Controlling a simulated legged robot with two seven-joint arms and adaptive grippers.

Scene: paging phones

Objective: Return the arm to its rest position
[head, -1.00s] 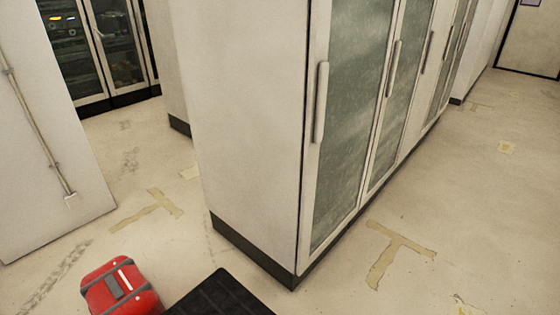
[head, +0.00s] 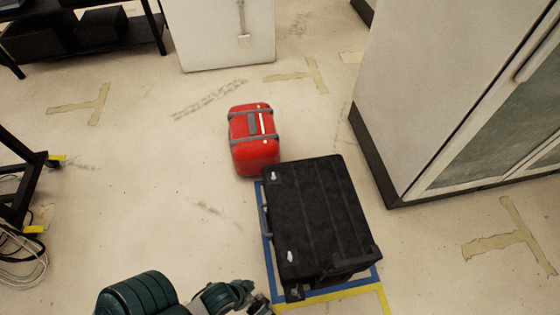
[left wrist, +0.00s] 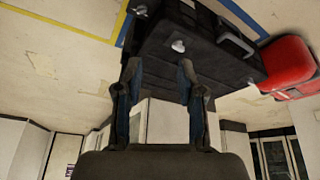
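My left arm comes in at the bottom left of the head view, with dark green links. My left gripper (head: 258,303) is at the bottom edge, beside the near left corner of a black case (head: 318,218). In the left wrist view the gripper (left wrist: 158,76) has its two fingers apart with nothing between them. The black case (left wrist: 205,38) shows beyond the fingertips, with a handle and a metal latch. Whether the fingers touch it I cannot tell. My right gripper is not in view.
A red case (head: 253,140) stands on the floor behind the black case. Blue and yellow floor tape (head: 345,294) borders the black case. A white cabinet (head: 425,95) stands at the right. A black rack with cables (head: 20,190) is at the left. The floor between is clear.

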